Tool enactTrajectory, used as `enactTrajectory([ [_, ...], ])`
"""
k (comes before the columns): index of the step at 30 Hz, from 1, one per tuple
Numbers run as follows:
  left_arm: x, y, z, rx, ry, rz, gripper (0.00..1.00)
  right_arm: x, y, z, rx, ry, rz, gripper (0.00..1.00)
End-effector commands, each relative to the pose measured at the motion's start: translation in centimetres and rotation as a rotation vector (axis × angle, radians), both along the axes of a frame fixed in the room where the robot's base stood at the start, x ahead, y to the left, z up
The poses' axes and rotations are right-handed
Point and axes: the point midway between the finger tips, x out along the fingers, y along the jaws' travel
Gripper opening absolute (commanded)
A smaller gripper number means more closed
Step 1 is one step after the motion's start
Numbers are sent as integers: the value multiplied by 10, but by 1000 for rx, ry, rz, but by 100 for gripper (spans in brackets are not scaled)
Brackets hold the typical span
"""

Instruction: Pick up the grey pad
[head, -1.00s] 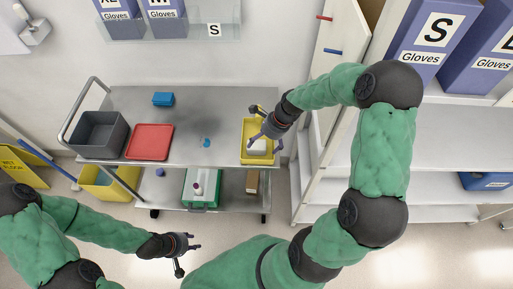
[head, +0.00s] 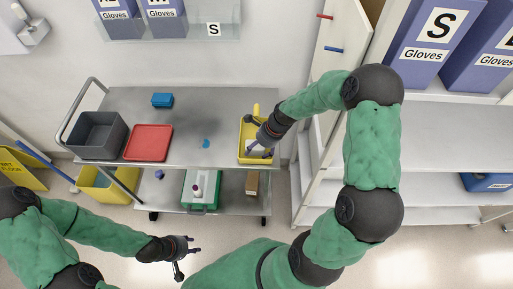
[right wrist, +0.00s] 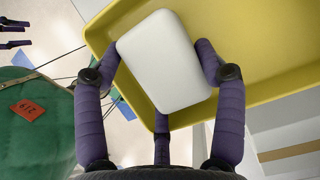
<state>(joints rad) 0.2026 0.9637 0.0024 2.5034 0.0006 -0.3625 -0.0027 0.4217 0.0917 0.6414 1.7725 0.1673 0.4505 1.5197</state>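The grey pad, nearly white, lies in the yellow tray (head: 243,157) at the right end of the cart's top. In the right wrist view the pad (right wrist: 165,62) is a tilted rounded rectangle over the yellow tray (right wrist: 262,75). My right gripper (head: 260,153) is over the tray. Its spread fingers (right wrist: 160,55) reach to both sides of the pad; a third finger is at the pad's near edge. I see no clear squeeze, and exact contact is hard to tell. My left gripper (head: 194,246) is open and empty, in front of the cart.
A shelf unit (head: 325,130) stands close to the right. The cart's middle is mostly clear.

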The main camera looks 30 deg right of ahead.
Motion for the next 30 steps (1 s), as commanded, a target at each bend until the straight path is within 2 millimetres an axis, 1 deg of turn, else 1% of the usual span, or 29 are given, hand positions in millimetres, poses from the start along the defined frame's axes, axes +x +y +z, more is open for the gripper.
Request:
enactTrajectory([
  [10, 0, 0, 0, 0, 0, 0, 40, -2, 2, -3, 3, 6, 3, 48],
  [16, 0, 0, 3, 0, 0, 0, 40, -2, 2, 5, 2, 5, 3, 48],
  [20, 0, 0, 9, 0, 0, 0, 40, -1, 1, 20, 0, 2, 2, 48],
  [23, 0, 0, 15, 0, 0, 0, 40, -2, 2, 35, 1, 2, 3, 47],
  [26, 0, 0, 19, 0, 0, 0, 40, -10, 13, 50, 1, 1, 4, 47],
  [30, 0, 0, 28, 0, 0, 0, 40, -23, 28, 75, -1, -1, 5, 47],
])
